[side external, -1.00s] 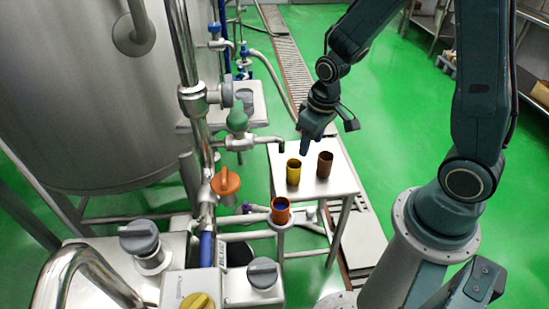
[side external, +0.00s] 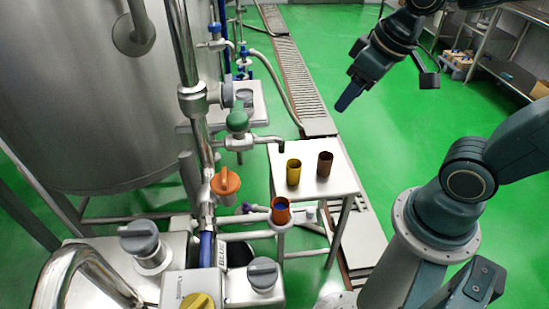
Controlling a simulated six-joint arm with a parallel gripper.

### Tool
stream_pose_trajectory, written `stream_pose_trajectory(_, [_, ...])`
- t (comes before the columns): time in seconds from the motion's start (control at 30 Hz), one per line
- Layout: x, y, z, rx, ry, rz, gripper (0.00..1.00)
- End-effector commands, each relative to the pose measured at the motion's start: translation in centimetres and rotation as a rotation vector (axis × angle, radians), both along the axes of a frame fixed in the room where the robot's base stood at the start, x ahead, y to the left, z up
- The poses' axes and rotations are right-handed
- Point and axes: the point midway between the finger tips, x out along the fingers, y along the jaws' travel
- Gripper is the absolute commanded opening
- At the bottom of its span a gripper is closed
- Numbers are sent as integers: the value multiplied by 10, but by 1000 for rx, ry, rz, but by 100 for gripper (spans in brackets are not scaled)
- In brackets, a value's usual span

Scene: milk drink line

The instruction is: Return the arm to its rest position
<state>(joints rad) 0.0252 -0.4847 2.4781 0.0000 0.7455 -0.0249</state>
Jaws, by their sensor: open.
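My gripper (side external: 347,97) is in the upper right of the side external view, raised and away from the small steel table (side external: 340,182). It is seen side-on, open, with nothing visible in it. A yellow cup (side external: 293,172) and a brown cup (side external: 325,164) stand upright and apart on the table. An orange cup (side external: 281,212) with something blue inside stands on a round support in front of the table.
A large steel tank (side external: 80,100) fills the left. Pipes and valves, including one with an orange knob (side external: 226,181), run beside the table. Shelving (side external: 510,75) stands at the far right. Green floor (side external: 420,140) is clear between table and shelving.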

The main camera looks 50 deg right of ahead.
Motion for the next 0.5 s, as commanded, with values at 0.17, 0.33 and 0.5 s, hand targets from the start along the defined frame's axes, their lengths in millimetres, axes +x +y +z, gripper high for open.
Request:
stream_pose_trajectory(0.17, [-26,3,20,4,-52,2,48])
stream_pose_trajectory(0.33, [-43,5,29,8,-79,3,48])
stream_pose_trajectory(0.5, [-51,6,32,10,-89,3,48])
